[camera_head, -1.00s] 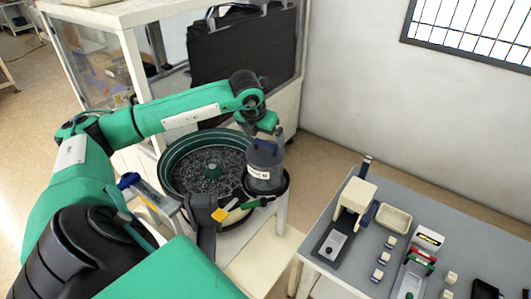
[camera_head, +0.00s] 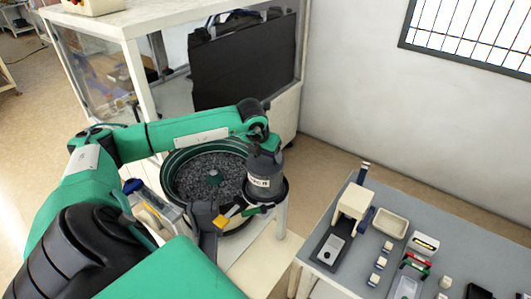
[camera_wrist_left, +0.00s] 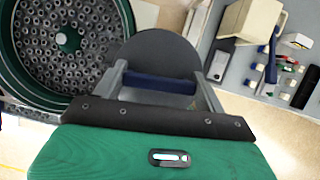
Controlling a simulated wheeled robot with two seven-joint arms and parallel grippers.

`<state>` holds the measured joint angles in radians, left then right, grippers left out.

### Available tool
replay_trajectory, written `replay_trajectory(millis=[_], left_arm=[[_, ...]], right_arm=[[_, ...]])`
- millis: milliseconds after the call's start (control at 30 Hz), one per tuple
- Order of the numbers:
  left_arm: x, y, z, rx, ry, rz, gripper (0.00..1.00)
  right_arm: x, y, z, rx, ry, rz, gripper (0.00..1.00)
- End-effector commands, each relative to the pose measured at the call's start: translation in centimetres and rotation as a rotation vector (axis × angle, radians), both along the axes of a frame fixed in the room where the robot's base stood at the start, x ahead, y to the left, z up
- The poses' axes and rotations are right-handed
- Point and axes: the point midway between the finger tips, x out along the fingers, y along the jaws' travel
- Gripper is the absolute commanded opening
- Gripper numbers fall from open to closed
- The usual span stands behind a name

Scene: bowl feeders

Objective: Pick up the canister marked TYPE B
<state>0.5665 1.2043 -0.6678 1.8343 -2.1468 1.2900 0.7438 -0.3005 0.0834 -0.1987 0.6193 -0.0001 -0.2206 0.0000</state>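The grey canister (camera_head: 264,168) stands upright at the right edge of the bowl feeder (camera_head: 180,190) in the head view. Its white label is partly legible and ends in "B". My left gripper (camera_head: 263,143) is right above it, hiding its top. In the left wrist view, the canister's dark round lid (camera_wrist_left: 165,50) lies beneath my left gripper (camera_wrist_left: 160,75). The two grey fingers are spread apart, with a blue bar (camera_wrist_left: 158,84) across between them. Whether they touch it I cannot tell. My right gripper is not in view.
A grey table (camera_head: 440,220) at the right carries a beige device (camera_head: 354,200), a shallow tray (camera_head: 391,222) and several small blocks. A cabinet with a dark panel (camera_head: 243,60) stands behind the feeder. A yellow piece (camera_head: 221,221) is at the feeder's front.

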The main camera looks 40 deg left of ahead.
Motion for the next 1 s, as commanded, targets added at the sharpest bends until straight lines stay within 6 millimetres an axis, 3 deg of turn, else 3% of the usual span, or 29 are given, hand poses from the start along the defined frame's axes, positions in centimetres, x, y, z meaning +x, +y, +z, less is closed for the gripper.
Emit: replay_trajectory(millis=[33, 200, 667, 1000], left_arm=[[0.0, 0.0, 0.0, 0.001, 0.000, 0.000, 0.37], [0.1, 0.1, 0.2, 0.001, -0.004, 0.001, 0.07], [0.2, 0.0, 1.3, 0.001, -0.007, 0.001, 0.07], [0.2, 0.0, 7.2, 0.001, -0.010, 0.001, 0.07]], right_arm=[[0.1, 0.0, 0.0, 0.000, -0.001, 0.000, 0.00], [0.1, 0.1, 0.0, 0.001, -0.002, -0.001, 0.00], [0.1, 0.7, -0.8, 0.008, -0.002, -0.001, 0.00], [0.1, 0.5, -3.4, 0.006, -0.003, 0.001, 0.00]])
